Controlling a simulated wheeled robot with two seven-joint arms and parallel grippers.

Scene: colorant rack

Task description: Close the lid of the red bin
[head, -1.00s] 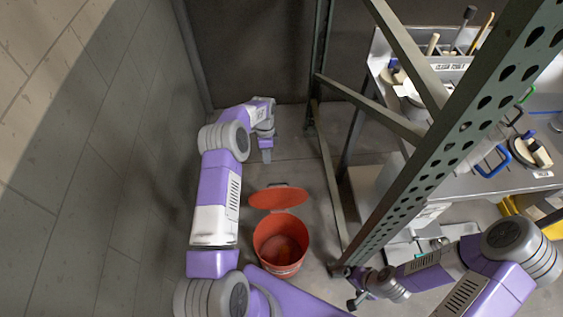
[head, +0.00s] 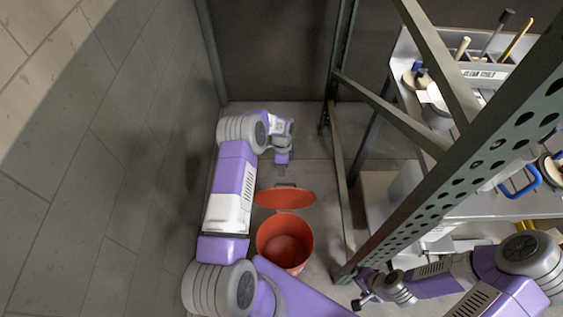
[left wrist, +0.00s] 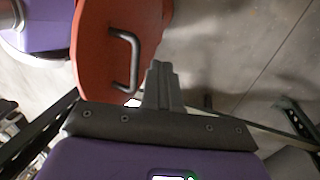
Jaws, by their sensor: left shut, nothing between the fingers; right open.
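The red bin (head: 262,241) stands on the floor with its mouth open. Its red lid (head: 283,198) is swung up and back at the bin's far side, with a dark handle at its far edge. In the left wrist view the lid (left wrist: 100,62) and its grey handle (left wrist: 131,60) show close by. My left gripper (head: 282,171) is shut and empty, just beyond the lid's handle; its fingers also show in the left wrist view (left wrist: 162,75), beside the handle. I cannot tell whether they touch it. My right gripper (head: 362,302) is open and empty, low at the right by the rack's foot.
A wall (head: 110,160) runs along the left. A dark metal rack post (head: 440,165) rises to the right of the bin, with a workbench (head: 490,205) holding tools behind it. Some bare floor (head: 325,215) lies between bin and rack.

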